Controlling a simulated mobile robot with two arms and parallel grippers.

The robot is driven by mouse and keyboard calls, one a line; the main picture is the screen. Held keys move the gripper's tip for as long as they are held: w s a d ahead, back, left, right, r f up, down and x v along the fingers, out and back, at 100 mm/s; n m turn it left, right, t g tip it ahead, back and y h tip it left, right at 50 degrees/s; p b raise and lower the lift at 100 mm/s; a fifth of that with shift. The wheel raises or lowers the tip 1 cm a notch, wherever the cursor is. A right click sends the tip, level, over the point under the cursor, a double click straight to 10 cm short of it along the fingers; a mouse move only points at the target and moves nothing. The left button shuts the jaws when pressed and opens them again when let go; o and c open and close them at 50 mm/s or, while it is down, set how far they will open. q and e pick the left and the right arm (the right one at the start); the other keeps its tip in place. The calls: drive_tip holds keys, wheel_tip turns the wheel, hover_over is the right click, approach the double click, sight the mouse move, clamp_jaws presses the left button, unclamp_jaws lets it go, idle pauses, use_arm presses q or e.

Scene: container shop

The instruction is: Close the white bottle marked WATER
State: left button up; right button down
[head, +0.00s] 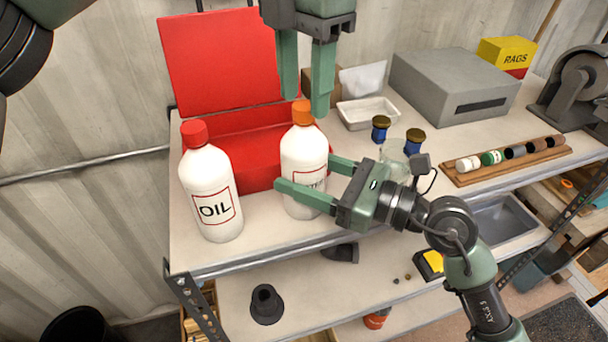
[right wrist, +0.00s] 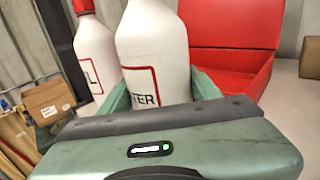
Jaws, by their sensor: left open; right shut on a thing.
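The white WATER bottle (head: 303,153) stands upright on the bench top, its label partly hidden by a finger. It also shows in the right wrist view (right wrist: 153,55), with its top out of frame. An orange cap (head: 302,113) sits at the top of its neck; I cannot tell how tight it is. My right gripper (head: 306,174) is shut on the bottle's body, one finger on each side. My left gripper (head: 306,107) points down from above, open, its fingertips on either side of the cap; I cannot tell whether they touch it.
A white OIL bottle (head: 210,190) with a red cap stands close on the left. An open red box (head: 255,175) is behind both bottles. Small blue jars (head: 380,129), a glass jar and a white tray (head: 368,113) are to the right. The bench's front edge is near.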

use_arm(q)
drive_tip(key=shift+f, duration=0.8)
clamp_jaws()
drive_tip(key=shift+o, duration=0.7)
unclamp_jaws()
wheel_tip(320, 180, up, 12)
